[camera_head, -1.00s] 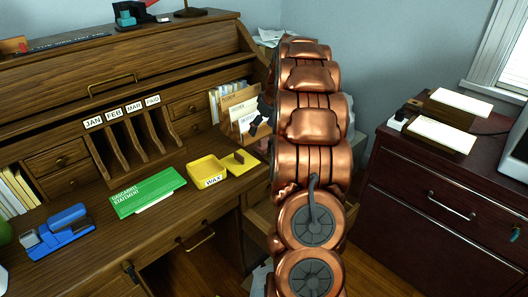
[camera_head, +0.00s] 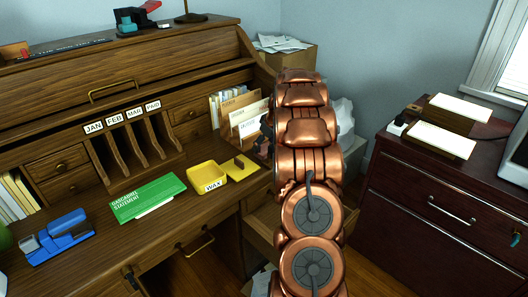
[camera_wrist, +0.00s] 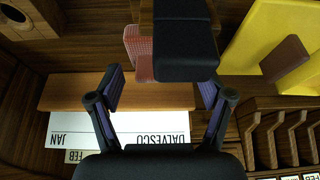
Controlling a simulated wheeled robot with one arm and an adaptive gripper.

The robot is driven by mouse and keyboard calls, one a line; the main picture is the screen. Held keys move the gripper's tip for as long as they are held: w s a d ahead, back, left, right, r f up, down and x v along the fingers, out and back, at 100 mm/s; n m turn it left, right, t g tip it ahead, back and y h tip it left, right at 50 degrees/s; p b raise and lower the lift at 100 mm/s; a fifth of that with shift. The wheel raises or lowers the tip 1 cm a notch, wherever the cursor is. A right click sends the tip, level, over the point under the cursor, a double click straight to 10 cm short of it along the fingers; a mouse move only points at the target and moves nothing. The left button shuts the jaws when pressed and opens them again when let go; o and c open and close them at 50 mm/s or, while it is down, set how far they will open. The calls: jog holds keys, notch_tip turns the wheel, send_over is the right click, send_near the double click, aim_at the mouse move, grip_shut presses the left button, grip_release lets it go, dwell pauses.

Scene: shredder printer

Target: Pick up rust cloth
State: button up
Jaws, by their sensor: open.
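A reddish-pink, finely textured piece (camera_wrist: 139,52), which looks like the rust cloth, shows in the wrist view near the top middle. A dark block (camera_wrist: 185,45) covers its right side, so its full shape is hidden. The reddish piece is just beyond the fingertips. In the head view my gripper (camera_head: 266,136) is mostly hidden behind my arm.
Upright envelopes (camera_head: 243,115) stand close to my gripper. A dark cabinet (camera_head: 440,210) stands at right.

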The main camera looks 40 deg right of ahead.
aim_at(264, 144)
jog(key=shift+f, duration=0.25)
jog(key=c, duration=1.1)
jog(key=shift+r, duration=0.15)
jog(key=shift+c, duration=0.2)
notch_tip(264, 144, up, 10)
jog(key=shift+f+b, duration=0.1)
jog(key=shift+b, duration=0.25)
jog(key=o, duration=0.5)
jog(key=c, duration=0.5)
